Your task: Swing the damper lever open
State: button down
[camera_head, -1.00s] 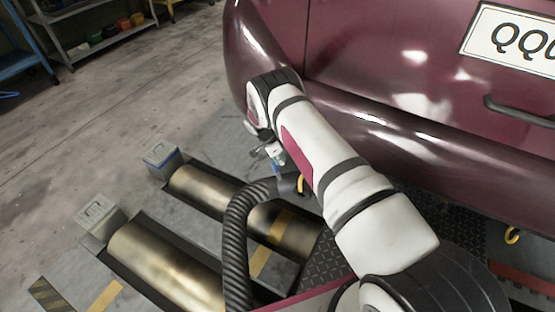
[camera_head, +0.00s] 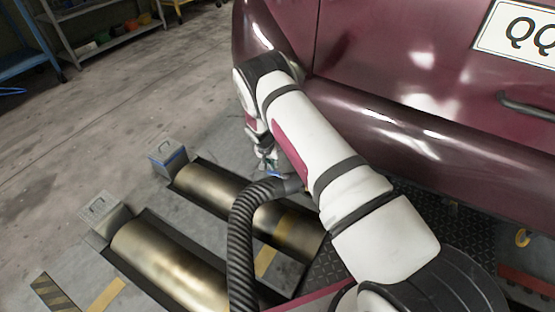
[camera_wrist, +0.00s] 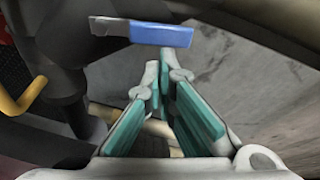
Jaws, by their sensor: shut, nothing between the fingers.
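The damper lever (camera_wrist: 160,34) shows in the wrist view as a flat blue handle on a short metal strip. It crosses the top of the picture, its blue end to the right, in front of a dark pipe. My gripper (camera_wrist: 163,78) has its teal-padded fingers close together, tips just below the blue handle in the picture. Whether they touch it I cannot tell. In the head view my gripper (camera_head: 267,162) is small, beside the hose end under the car's corner, and partly hidden by my arm. A small blue patch (camera_head: 273,172) there may be the lever.
A black corrugated hose (camera_head: 243,235) rises beside my arm. The maroon car (camera_head: 420,110) overhangs on the right. Brass rollers (camera_head: 165,262) lie in the floor at the left, with grey boxes (camera_head: 167,157) at their ends. A yellow hook (camera_wrist: 27,97) shows in the wrist view. Open floor lies left.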

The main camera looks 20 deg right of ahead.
aim_at(271, 171)
jog(key=n, duration=0.2)
jog(key=s+a+n, duration=0.1)
jog(key=a+n+y, duration=0.1)
jog(key=n, duration=0.1)
jog(key=shift+s+a+f+n, duration=0.15)
jog(key=shift+s+n, duration=0.15)
jog(key=shift+s, duration=0.1)
dwell(0.5)
